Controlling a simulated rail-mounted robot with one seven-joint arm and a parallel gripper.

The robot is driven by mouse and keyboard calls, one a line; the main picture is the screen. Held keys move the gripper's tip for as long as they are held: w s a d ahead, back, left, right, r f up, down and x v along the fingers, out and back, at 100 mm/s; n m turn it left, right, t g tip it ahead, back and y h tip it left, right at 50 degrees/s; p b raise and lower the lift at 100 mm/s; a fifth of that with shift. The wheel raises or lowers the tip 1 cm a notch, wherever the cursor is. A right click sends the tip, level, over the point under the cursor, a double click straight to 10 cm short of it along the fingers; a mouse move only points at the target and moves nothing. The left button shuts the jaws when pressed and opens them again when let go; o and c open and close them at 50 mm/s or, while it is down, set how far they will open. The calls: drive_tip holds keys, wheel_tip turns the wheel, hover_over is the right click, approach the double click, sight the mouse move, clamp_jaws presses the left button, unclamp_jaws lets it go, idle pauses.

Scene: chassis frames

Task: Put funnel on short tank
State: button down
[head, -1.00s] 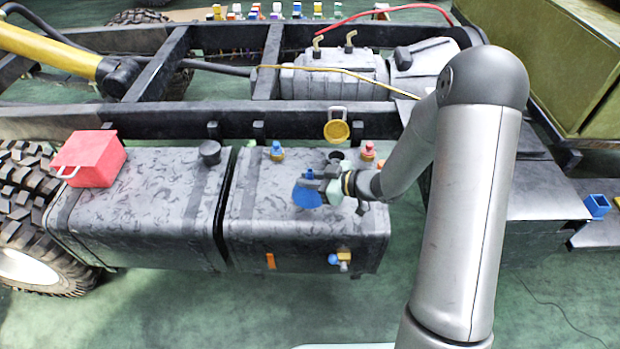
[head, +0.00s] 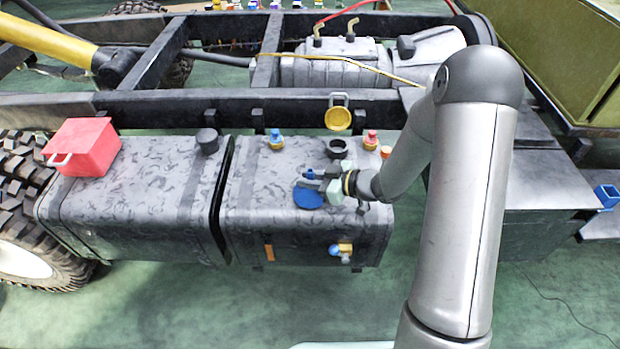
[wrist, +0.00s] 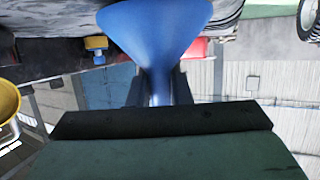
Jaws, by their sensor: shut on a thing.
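The short tank (head: 262,218) is the right-hand dark mottled tank. Its round filler neck (head: 340,149) is open, with a yellow cap (head: 338,118) standing up behind it. My gripper (head: 328,181) is shut on the blue funnel (head: 308,197), in front and left of the neck, apart from it. In the wrist view the funnel (wrist: 155,35) has its wide cone away from the gripper and its narrow part between the fingers. The yellow cap also shows at the left edge of the wrist view (wrist: 8,100). The funnel's spout end is hidden.
A blue-and-yellow fitting (head: 275,139) and a red-topped fitting (head: 370,139) stand either side of the neck. The longer tank (head: 140,210) on the left carries a red box (head: 85,147). A dark frame rail (head: 200,108) runs behind both tanks.

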drive_tip(key=shift+f+b, duration=0.35)
drive_tip(key=shift+f, duration=0.2)
drive_tip(key=c, duration=1.2)
unclamp_jaws()
drive_tip(key=shift+c, duration=0.2)
drive_tip(key=p+v, duration=0.2)
drive_tip(key=v, duration=1.5)
drive_tip(key=shift+d, duration=0.25)
drive_tip(key=shift+a, duration=0.1)
